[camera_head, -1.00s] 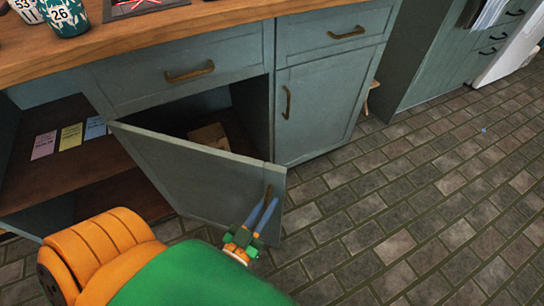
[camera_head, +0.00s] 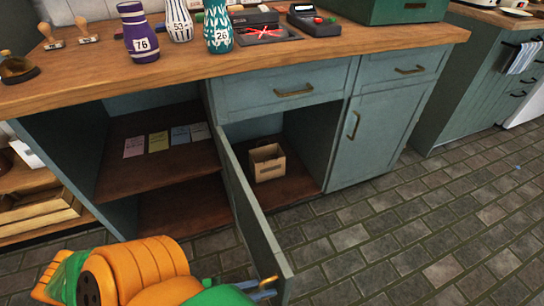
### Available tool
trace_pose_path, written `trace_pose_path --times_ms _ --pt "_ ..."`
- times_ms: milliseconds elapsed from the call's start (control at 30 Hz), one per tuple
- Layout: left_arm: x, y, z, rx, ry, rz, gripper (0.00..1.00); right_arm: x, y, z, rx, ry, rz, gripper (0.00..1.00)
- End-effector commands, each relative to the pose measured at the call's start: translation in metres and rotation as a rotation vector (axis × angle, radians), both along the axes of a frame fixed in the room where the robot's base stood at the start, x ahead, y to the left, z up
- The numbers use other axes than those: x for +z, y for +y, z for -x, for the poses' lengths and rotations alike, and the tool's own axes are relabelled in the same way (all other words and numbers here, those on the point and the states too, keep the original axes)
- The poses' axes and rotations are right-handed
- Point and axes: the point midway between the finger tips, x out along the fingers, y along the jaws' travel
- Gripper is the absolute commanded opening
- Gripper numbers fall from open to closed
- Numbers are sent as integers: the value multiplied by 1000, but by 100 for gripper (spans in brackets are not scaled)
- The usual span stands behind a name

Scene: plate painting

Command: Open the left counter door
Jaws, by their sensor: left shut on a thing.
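The left counter door (camera_head: 250,215) is a grey-green panel hinged at its left side. It stands wide open, swung out toward me and seen nearly edge-on. My left gripper (camera_head: 264,288) is at the door's outer end near the bottom of the view, shut on the door handle, which is mostly hidden. The opened cabinet shows a brown box (camera_head: 267,162) on its floor. My right gripper is not in view.
The wooden countertop (camera_head: 360,45) holds several patterned vases (camera_head: 142,38), stamps and a card terminal (camera_head: 313,20). An open shelf with coloured cards (camera_head: 158,142) is left of the door. The right counter door (camera_head: 370,135) is shut. Tiled floor (camera_head: 420,220) is clear at right.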

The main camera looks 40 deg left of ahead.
Motion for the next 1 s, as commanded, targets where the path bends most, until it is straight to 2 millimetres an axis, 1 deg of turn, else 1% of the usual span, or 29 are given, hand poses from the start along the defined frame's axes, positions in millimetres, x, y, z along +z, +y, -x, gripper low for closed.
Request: trace_pose_path --times_ms 100,300,633,667,700,1000 --pt "-2 4 6 -29 5 -3 0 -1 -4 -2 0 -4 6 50" --pt "-1 7 10 -48 4 -3 0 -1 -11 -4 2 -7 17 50" --pt "-1 7 10 -48 4 -3 0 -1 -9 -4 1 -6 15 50" --pt "-1 7 10 -48 4 -3 20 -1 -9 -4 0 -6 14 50" --pt "-1 7 10 -48 4 -3 27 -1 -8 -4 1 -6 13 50" --pt "-1 9 11 -46 2 -2 27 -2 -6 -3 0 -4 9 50"
